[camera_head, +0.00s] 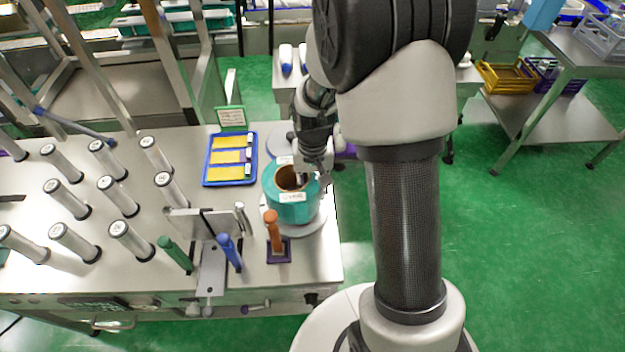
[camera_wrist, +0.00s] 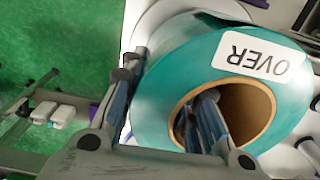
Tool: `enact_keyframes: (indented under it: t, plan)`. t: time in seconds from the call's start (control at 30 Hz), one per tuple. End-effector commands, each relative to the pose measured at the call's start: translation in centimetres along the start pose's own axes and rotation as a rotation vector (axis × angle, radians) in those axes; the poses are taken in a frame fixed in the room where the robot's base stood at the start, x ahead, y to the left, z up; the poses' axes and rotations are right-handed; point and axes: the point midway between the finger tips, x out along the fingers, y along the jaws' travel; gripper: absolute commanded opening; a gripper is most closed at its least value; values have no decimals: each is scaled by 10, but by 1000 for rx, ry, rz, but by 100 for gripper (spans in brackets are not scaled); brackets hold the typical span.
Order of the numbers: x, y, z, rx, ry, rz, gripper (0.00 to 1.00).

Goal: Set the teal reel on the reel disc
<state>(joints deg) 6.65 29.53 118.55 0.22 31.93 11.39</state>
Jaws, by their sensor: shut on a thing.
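The teal reel (camera_head: 291,208) has a brown core and white labels; it stands upright at the right end of the steel machine table. In the wrist view the teal reel (camera_wrist: 170,75) shows its top face with an "OVER" label. My gripper (camera_head: 309,174) is shut on the reel's wall from above. In the wrist view my gripper (camera_wrist: 170,82) has one finger inside the core and the other outside the rim. A pale round disc (camera_head: 308,229), apparently the reel disc, shows under and around the reel's front. Whether the reel touches it is hidden.
An orange-handled post (camera_head: 273,232) on a dark base stands close in front of the reel. A blue tray (camera_head: 207,170) with yellow pieces lies behind left. Blue (camera_head: 229,252) and green (camera_head: 174,253) handles and several silver rollers (camera_head: 118,196) stand to the left.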

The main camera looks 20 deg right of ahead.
Motion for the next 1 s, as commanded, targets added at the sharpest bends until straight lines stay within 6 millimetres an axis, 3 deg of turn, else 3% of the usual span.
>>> enact_keyframes:
  t: [0.27, 0.83, 0.87, 1.0]
  plan:
    - [-2, 0, -2, 1, 7, -2, 0]
    - [14, 0, 0, 1, -1, 0, 0]
    - [15, 1, 2, 0, -6, 2, 30]
    - [16, 1, 3, 0, -8, 2, 39]
